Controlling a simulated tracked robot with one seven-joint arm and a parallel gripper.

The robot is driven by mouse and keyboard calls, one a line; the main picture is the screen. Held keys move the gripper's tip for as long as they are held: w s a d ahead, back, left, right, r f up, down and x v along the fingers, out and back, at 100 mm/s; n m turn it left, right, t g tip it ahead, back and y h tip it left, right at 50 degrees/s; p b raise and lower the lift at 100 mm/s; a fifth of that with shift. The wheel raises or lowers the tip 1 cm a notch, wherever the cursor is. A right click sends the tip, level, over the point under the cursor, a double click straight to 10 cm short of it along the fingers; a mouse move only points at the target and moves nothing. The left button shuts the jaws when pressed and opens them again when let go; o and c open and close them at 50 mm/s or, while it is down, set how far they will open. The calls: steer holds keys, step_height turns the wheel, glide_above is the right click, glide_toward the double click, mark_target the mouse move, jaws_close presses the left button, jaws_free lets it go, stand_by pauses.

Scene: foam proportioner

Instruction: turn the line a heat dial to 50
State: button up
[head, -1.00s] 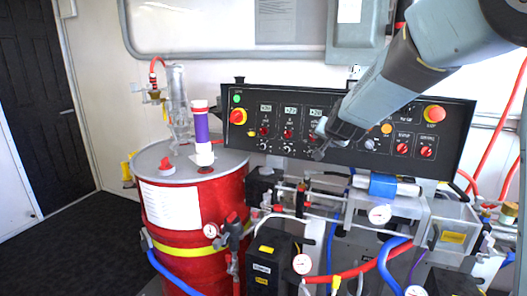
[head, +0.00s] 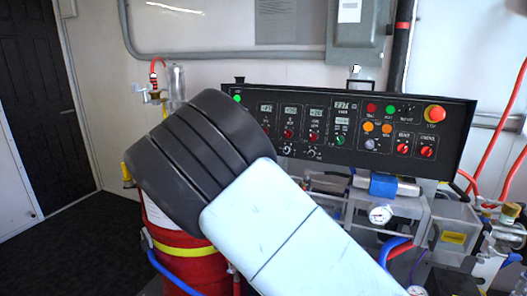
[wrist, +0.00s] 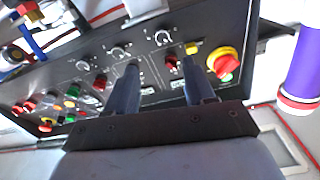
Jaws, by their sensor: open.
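The black control panel (head: 350,130) carries a row of small dials. In the wrist view, three dials with pale pointers show, and the panel looks upside down. The one nearest the red-and-yellow switch (wrist: 224,64) seems to be the line A heat dial (wrist: 163,39); its label and setting are too small to read. A second dial (wrist: 118,52) and a third dial (wrist: 82,65) follow to its left. My gripper (wrist: 160,62) is open and empty, its fingers pointing at the panel, with the nearest dial just beyond the gap. In the head view my arm hides the gripper and this dial.
A red emergency button (head: 435,114) sits at the panel's right end. A red drum (head: 185,270) stands at left, partly behind my arm. A purple-and-white cylinder (wrist: 304,70) is at the wrist view's right edge. Pipes, hoses and a gauge (head: 380,215) lie below the panel.

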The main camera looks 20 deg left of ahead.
steer(key=w+d, duration=0.1)
steer(key=w, duration=1.2)
steer(key=shift+w, duration=0.15)
